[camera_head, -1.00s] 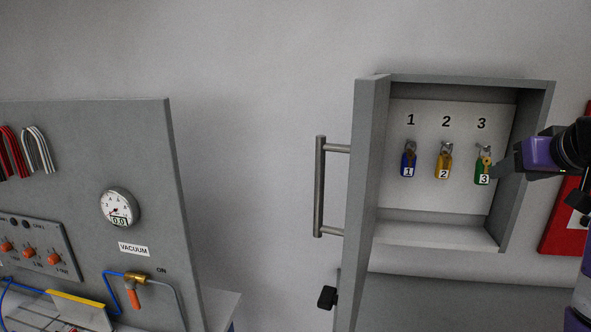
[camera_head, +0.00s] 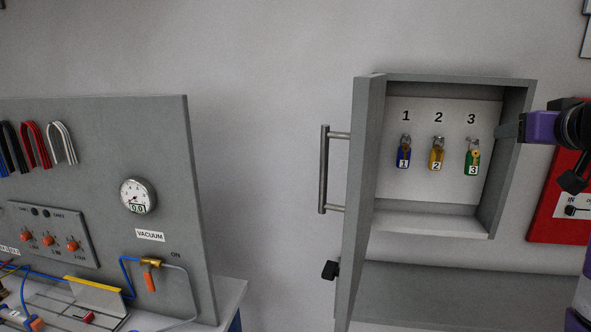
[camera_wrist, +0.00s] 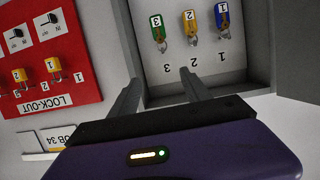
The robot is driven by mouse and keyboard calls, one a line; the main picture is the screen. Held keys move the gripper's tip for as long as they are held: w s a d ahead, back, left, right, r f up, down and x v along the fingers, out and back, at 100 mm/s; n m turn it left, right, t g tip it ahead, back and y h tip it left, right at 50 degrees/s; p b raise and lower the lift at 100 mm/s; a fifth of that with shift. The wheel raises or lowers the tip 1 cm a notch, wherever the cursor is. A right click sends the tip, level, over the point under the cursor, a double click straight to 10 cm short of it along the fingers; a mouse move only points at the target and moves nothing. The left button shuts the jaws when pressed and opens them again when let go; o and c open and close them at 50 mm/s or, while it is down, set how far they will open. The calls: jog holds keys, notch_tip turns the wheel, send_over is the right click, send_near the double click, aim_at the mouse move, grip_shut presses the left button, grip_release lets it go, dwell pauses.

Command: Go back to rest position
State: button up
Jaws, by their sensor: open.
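My gripper (camera_head: 510,130) is at the right side of the open grey key cabinet (camera_head: 436,222) in the head view. In the wrist view its two fingers (camera_wrist: 160,92) are spread apart with nothing between them. The fingertips are near the cabinet's edge.
The cabinet door (camera_head: 362,180) stands open with a bar handle (camera_head: 323,170). A red lock-out board (camera_wrist: 45,60) with yellow padlocks is beside the cabinet. A grey panel with a vacuum gauge (camera_head: 138,196) stands at the left. Bare wall lies between panel and door.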

jog(key=s+a+f+t+b, duration=0.1)
jog(key=s+a+f+t, duration=0.1)
jog(key=s+a+f, duration=0.5)
jog(key=s+a+f+t, duration=0.2)
jog(key=f, duration=0.8)
jog(key=s+a+f+t+b, duration=0.1)
jog(key=s+a+f+t, duration=0.1)
jog(key=s+a+f, duration=0.5)
jog(key=s+a+f+n+g+y, duration=0.1)
jog(key=s+a+f, duration=0.2)
jog(key=s+f, duration=0.3)
jog(key=s+a+f+n+g+y+b, duration=0.1)
jog(key=s+a+f, duration=0.3)
jog(key=s, duration=1)
jog(key=s+a+f+n+g+y+b, duration=0.1)
jog(key=s+a+f+g+y, duration=0.1)
jog(key=s+f, duration=0.8)
jog(key=shift+s+a+f+g+y, duration=0.3)
jog(key=shift+s+a+g, duration=0.25)
jog(key=shift+a, duration=0.65)
